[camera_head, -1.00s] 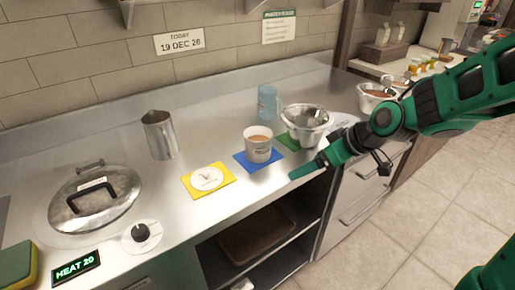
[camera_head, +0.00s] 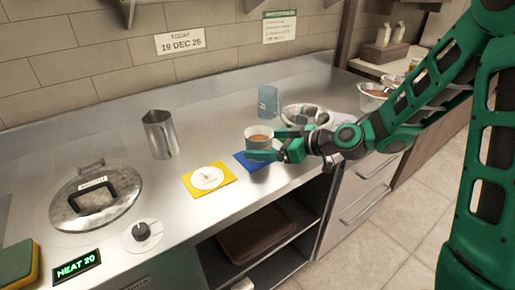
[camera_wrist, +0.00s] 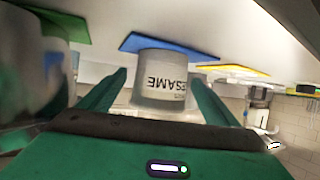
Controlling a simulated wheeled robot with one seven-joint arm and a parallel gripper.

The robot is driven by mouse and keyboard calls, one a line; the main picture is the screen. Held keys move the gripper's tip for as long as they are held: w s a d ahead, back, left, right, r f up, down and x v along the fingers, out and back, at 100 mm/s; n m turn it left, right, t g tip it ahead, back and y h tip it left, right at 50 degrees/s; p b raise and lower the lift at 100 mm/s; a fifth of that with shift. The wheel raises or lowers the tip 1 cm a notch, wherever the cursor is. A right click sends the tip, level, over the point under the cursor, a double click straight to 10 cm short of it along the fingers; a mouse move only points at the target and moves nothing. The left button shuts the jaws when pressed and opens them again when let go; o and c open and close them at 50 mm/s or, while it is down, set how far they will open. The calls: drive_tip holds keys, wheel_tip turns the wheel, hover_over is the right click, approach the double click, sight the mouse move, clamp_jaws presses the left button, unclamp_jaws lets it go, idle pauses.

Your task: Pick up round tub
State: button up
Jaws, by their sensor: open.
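The round tub (camera_head: 259,138) is a pale cup with brown contents, standing at the blue mat (camera_head: 243,160) on the steel counter. In the wrist view the tub (camera_wrist: 163,82) shows dark lettering that reads "SESAME" in part. My gripper (camera_head: 262,146) is open at the tub's near right side. In the wrist view my gripper (camera_wrist: 160,80) has one finger on each side of the tub. I cannot tell whether the fingers touch it. My gripper hides part of the tub and mat in the head view.
A yellow mat with a white disc (camera_head: 208,178), a steel jug (camera_head: 160,134) and a lidded pot (camera_head: 95,195) are to the left.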

sight(248, 130)
drive_tip(key=shift+r+x, duration=0.15)
drive_tip(key=shift+x, duration=1.3)
drive_tip(key=shift+r+x, duration=0.1)
drive_tip(key=shift+x, duration=1.3)
drive_tip(key=shift+a, duration=0.1)
drive_tip(key=shift+c, duration=0.7)
drive_tip(key=c, duration=1.3)
drive_tip(key=shift+r, duration=0.1)
drive_tip(key=shift+r, duration=0.4)
wheel_tip(248, 130, up, 4)
drive_tip(key=shift+f, duration=0.25)
drive_tip(key=s+a+r, duration=0.2)
drive_tip(key=s, duration=0.1)
drive_tip(key=s+a+r, duration=0.2)
drive_tip(key=s, duration=0.1)
drive_tip(key=s+a+r, duration=0.2)
drive_tip(key=s, duration=0.1)
drive_tip(key=shift+s+a+r, duration=0.25)
drive_tip(key=shift+a+r, duration=0.05)
drive_tip(key=shift+a, duration=0.1)
